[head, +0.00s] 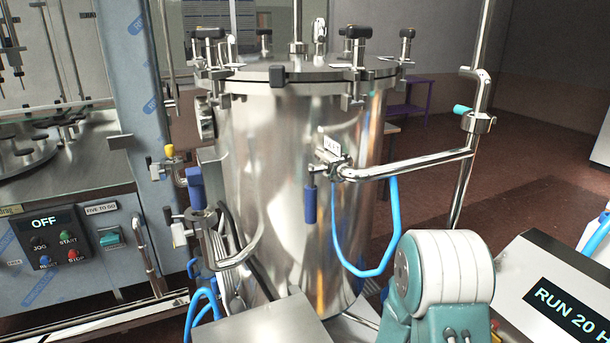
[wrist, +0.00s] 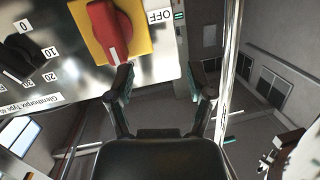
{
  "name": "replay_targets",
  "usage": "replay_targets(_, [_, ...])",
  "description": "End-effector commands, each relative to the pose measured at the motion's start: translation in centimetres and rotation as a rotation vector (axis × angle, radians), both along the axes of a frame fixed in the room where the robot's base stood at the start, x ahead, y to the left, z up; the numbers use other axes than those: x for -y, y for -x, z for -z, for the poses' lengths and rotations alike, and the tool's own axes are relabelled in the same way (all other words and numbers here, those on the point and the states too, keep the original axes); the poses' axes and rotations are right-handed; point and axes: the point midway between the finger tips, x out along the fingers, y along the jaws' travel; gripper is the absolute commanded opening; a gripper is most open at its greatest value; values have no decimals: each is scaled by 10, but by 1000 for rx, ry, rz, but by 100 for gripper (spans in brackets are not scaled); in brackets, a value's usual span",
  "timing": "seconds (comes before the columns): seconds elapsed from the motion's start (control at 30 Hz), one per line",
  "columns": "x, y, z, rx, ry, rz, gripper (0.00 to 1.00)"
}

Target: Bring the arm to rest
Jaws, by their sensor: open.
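My gripper (wrist: 168,84) shows in the wrist view with its two fingers spread apart and nothing between them. Its left fingertip lies in the picture just below a red rotary switch (wrist: 108,30) on a yellow plate, beside an OFF label. Whether the fingertip touches the switch or its panel cannot be told. In the head view, part of my arm (head: 445,280), white and teal, stands at the lower right. My gripper is out of the head view.
A large steel tank (head: 290,170) with clamped lid fills the middle of the head view. A steel pipe (head: 420,164) with blue hose juts right from it. A control panel (head: 70,245) reading OFF stands left; a RUN display (head: 570,305) is lower right. Open floor (head: 540,200) lies behind.

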Motion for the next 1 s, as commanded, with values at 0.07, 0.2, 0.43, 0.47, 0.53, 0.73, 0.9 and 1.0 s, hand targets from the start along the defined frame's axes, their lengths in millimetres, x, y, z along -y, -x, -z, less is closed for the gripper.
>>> replay_targets(0.07, [-13,-16,-18,14,-86,-73,69])
replay_targets(0.2, [-41,-36,-47,3,-224,-221,69])
replay_targets(0.43, [-96,-44,-100,-68,-386,-481,69])
replay_targets(0.47, [-104,-43,-107,-82,-401,-514,69])
replay_targets(0.53, [-120,-37,-124,-119,-430,-592,69])
replay_targets(0.73, [-162,-3,-165,-254,-473,-793,69])
replay_targets(0.9, [-186,42,-193,-400,-467,-928,69])
replay_targets(1.0, [-195,74,-206,-495,-449,-987,69])
